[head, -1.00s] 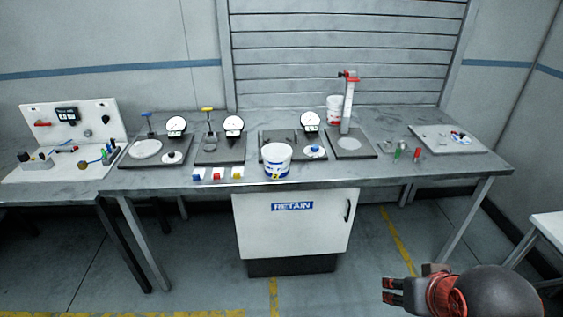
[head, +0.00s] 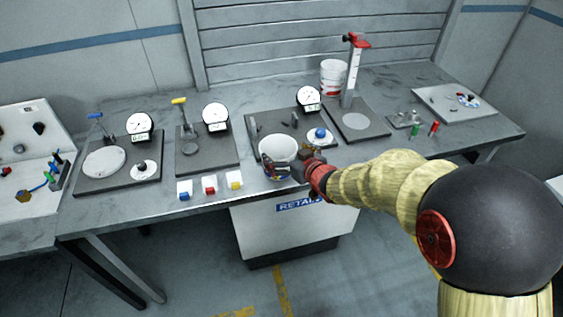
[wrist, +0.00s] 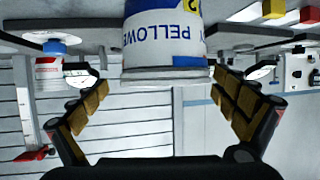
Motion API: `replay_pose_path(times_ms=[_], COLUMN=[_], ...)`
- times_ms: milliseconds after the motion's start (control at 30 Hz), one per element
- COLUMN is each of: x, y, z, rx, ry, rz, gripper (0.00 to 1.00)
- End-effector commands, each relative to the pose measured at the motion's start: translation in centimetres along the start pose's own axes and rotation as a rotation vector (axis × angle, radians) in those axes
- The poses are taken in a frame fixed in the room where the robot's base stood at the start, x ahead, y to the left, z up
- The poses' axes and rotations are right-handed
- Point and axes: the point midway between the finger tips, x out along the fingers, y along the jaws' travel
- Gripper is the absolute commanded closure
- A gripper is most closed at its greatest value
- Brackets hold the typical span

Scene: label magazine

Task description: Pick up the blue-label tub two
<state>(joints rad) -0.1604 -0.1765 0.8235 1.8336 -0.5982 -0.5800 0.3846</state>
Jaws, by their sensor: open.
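The blue-label tub two (head: 277,148) is a white tub with a blue and white label, standing near the front edge of the table in the head view.
A white tub with a red label (head: 333,76) stands at the back beside a tall red-topped stand (head: 351,75). Blue, red and yellow blocks (head: 209,185) lie left of the tub. Dial gauges (head: 309,97) stand behind it. A tray (head: 455,103) lies far right.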

Motion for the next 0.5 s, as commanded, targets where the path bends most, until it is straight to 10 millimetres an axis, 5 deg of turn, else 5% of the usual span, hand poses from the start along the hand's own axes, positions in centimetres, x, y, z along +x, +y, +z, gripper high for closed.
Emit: replay_pose_path(times_ms=[500], x=[6.1], y=[0.1], z=[-0.1], rx=[0.0], ry=[-0.002], rz=[0.001], gripper=[0.0])
